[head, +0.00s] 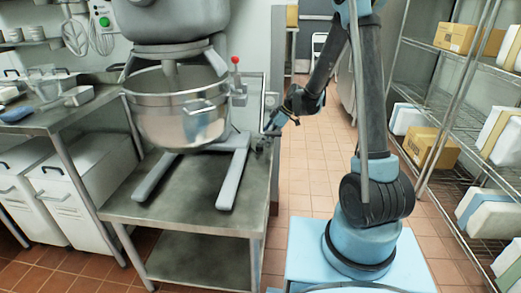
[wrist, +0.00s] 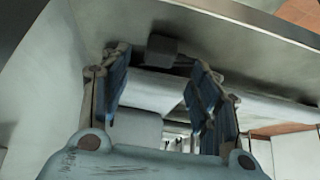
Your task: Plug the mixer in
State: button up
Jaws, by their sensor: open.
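The mixer (head: 180,105), a grey stand mixer with a steel bowl and a red-knobbed lever, stands on a steel table on the left in the head view. My gripper (head: 274,128) is at the table's right edge, beside the mixer. In the wrist view my gripper (wrist: 160,58) is open, with its two blue fingers spread apart. A small dark block (wrist: 164,47), perhaps the plug, shows between and just beyond the fingertips; I cannot tell whether they touch it. A small dark item (head: 262,144) also shows at the table edge. I cannot make out the socket for certain.
A wall box with a green button (head: 103,21) is at the upper left. A steel side table (head: 65,115) with trays stands left, above white bins (head: 85,195). Wire shelving (head: 440,80) with boxes stands right. The tiled floor (head: 310,170) between is clear.

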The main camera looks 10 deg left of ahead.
aim_at(262, 145)
jog(key=shift+x, duration=2.3)
jog(key=shift+w+d, duration=0.1)
jog(key=c, duration=1.1)
